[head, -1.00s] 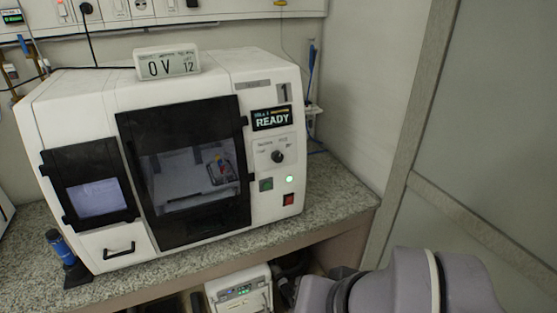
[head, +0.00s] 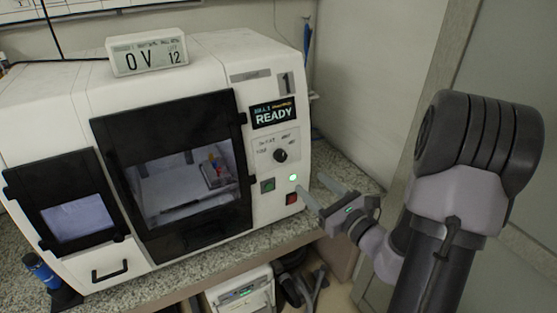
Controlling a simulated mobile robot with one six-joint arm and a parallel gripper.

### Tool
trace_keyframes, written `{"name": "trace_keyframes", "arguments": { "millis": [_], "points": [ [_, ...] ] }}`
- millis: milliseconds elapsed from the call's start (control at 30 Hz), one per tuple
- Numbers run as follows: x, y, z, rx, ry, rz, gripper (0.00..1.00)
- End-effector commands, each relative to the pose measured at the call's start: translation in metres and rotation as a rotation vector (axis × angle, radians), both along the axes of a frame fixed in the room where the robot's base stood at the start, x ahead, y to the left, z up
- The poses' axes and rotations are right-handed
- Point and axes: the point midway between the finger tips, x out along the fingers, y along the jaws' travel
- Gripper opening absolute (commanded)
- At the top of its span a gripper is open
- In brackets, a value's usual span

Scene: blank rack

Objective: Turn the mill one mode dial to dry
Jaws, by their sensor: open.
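The mill (head: 217,68) is a large white machine on the counter, marked 1. Its mode dial (head: 280,156) is a small black round knob on the right of the front panel, below a screen (head: 273,113) reading READY. Tiny labels surround the dial, too small to read surely. My gripper (head: 318,194) is open and empty, to the right of the panel and lower than the dial, apart from it. Its fingers point left toward the machine.
A green button (head: 268,185), a lit green lamp (head: 293,178) and a red switch (head: 292,198) sit below the dial. A dark-framed window door (head: 178,227) is left of the panel. A display box (head: 147,54) stands on top. A wall is at the right.

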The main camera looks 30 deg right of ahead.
Motion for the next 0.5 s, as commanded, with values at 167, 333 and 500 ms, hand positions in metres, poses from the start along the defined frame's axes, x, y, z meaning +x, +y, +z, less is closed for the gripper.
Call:
{"name": "trace_keyframes", "arguments": {
  "millis": [167,333,500],
  "points": [
    [0.055,0.010,0.001,-0.003,-0.002,0.009,0.55],
    [0.096,0.016,0.001,0.000,-0.002,0.007,0.55],
    [0.117,0.018,0.002,-0.001,-0.001,0.005,0.55]
  ]
}}
